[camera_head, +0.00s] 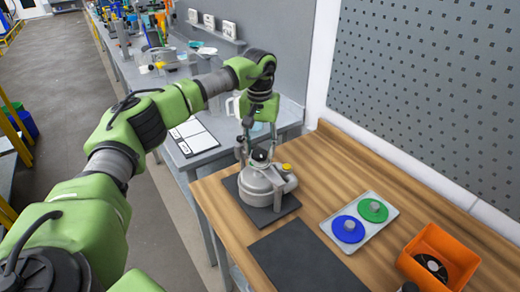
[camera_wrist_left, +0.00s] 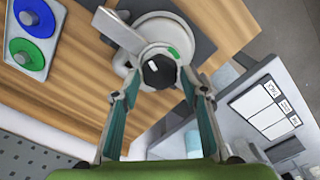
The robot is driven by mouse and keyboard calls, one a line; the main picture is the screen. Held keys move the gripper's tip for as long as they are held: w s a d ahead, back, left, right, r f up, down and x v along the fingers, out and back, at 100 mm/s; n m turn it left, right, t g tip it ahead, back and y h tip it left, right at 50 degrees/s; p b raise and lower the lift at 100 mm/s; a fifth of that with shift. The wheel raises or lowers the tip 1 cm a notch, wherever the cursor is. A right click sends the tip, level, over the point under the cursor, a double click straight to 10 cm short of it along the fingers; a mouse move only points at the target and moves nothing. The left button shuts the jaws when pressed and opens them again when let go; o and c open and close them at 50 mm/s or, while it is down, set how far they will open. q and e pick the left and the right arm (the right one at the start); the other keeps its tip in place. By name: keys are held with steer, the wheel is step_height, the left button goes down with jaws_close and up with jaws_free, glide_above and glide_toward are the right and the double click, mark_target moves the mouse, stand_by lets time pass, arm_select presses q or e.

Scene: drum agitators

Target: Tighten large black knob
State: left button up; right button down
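The large black knob (camera_head: 260,155) sits on top of a grey round drum agitator (camera_head: 262,187), which stands on a dark mat (camera_head: 285,208) on the wooden bench. In the left wrist view the black knob (camera_wrist_left: 158,71) has a white mark, and a green mark lies beside it on the grey body (camera_wrist_left: 160,27). My left gripper (camera_head: 257,148) points down over the knob. In the left wrist view my left gripper (camera_wrist_left: 160,80) is open, one fingertip on each side of the knob. I cannot tell whether the fingertips touch it. My right gripper is not in view.
A small yellow knob (camera_head: 287,167) is at the agitator's right. A tray (camera_head: 381,236) with a blue disc (camera_head: 348,229) and a green disc (camera_head: 373,210), and an orange bin (camera_head: 460,250), stand to the right. An empty dark mat (camera_head: 305,258) lies in front. A perforated wall rises behind.

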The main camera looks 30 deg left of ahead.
mark_target(259, 153)
arm_select(q)
steer(key=shift+o, duration=0.2)
steer(key=shift+s, duration=0.15)
step_height(259, 153, up, 12)
stand_by(0.5)
